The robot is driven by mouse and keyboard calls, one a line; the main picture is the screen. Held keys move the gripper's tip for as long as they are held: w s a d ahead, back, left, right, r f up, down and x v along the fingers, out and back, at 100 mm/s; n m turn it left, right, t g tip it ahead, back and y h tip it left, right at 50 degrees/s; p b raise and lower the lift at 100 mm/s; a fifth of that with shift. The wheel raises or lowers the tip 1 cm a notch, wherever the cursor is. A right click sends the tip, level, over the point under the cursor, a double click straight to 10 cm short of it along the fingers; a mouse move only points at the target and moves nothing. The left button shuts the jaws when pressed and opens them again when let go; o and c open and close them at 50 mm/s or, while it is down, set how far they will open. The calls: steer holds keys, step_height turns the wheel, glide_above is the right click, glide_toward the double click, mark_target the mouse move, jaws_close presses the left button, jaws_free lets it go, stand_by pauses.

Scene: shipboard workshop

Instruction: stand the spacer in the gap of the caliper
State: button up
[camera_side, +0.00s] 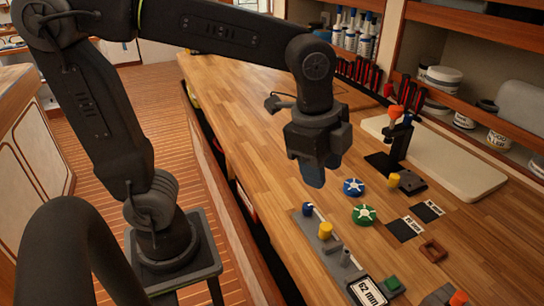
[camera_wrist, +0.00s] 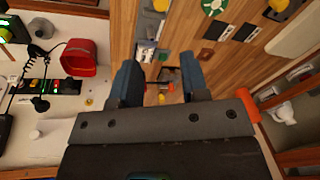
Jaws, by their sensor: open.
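A long grey bar, which looks like the caliper (camera_side: 334,262), lies near the table's front edge with a "62 mm" display (camera_side: 368,291) at its near end. A blue cylinder (camera_side: 307,209), a yellow cylinder (camera_side: 326,230) and a small grey post (camera_side: 345,257) stand along it. I cannot tell which piece is the spacer. The display also shows in the wrist view (camera_wrist: 147,45). My gripper (camera_side: 313,181) is above the table, beyond the bar's far end, pointing down. In the wrist view its fingers (camera_wrist: 160,84) are apart, with nothing visibly held between them.
A blue knob (camera_side: 353,187) and a green knob (camera_side: 363,214) lie right of the bar. A black stand (camera_side: 396,150) with an orange top is behind. The table's far left is mostly clear.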

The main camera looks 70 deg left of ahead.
steer(key=s+a+f+n+t, duration=0.1)
steer(key=s+a+n+t, duration=0.2)
steer(key=n, duration=0.9)
steer(key=shift+s+a+f+n+y, duration=0.15)
steer(key=shift+s+a+n+y, duration=0.15)
steer(key=shift+s+a, duration=1.9)
